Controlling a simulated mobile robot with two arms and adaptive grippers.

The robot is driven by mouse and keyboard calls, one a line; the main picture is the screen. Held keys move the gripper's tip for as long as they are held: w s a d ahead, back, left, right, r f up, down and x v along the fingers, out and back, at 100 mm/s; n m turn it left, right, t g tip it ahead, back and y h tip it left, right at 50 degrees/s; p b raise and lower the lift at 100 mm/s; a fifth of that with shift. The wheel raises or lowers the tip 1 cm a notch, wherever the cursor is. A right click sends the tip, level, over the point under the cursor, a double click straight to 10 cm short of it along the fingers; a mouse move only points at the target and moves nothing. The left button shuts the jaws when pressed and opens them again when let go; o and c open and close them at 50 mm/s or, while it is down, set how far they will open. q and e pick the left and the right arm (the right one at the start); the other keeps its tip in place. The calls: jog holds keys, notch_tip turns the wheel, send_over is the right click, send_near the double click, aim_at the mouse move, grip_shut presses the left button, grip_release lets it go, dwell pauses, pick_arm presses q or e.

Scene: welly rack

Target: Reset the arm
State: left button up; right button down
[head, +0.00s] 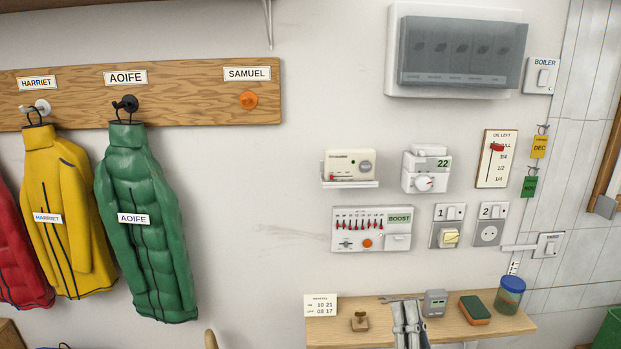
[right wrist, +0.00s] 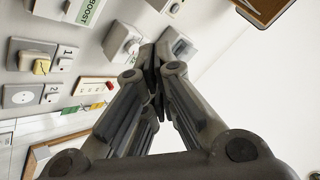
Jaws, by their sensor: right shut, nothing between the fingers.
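My right gripper (head: 408,312) shows at the bottom of the head view, its grey fingers pointing up in front of the small wooden shelf (head: 470,331). In the right wrist view the fingers of the right gripper (right wrist: 153,62) are together, with nothing held between them. The wall controls lie beyond the fingertips in that view. My left gripper is in neither view.
Above the shelf are a BOOST timer panel (head: 371,229), a thermostat (head: 427,169) and two switched sockets. The shelf holds a sponge (head: 475,310), a jar (head: 510,294) and a small meter (head: 435,303). Coats hang from a wooden peg board (head: 190,97) at left.

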notch_tip(320, 180, down, 10)
jog(key=w+f+n+g, duration=0.1)
jog(key=w+g, duration=0.1)
jog(key=g, duration=0.1)
jog(key=s+f+n+g+h, duration=0.1)
jog(key=s+f+g, duration=0.25)
jog(key=f, duration=0.75)
jog(key=s+f+n+g+b, duration=0.1)
jog(key=s+f+g, duration=0.25)
jog(key=f, duration=0.75)
jog(key=s+f+n+g+h, duration=0.1)
jog(key=s+f+g, duration=0.25)
jog(key=f, duration=0.75)
jog(key=s+d+f+n+g, duration=0.2)
jog(key=s+f+g, duration=0.5)
jog(key=s+f, duration=1.1)
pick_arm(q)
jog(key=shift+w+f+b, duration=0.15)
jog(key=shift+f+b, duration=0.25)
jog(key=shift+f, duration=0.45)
pick_arm(e)
jog(key=s+d+f+n+g+h, duration=0.1)
jog(key=s+f+g, duration=0.1)
jog(key=s, duration=0.9)
jog(key=s+d+f+n+g, duration=0.1)
jog(key=s+d+f+g, duration=0.1)
jog(key=s, duration=0.9)
jog(key=shift+s+d+f+g+h, duration=0.15)
jog(key=shift+f+g+h, duration=0.25)
jog(key=shift+f+g, duration=0.25)
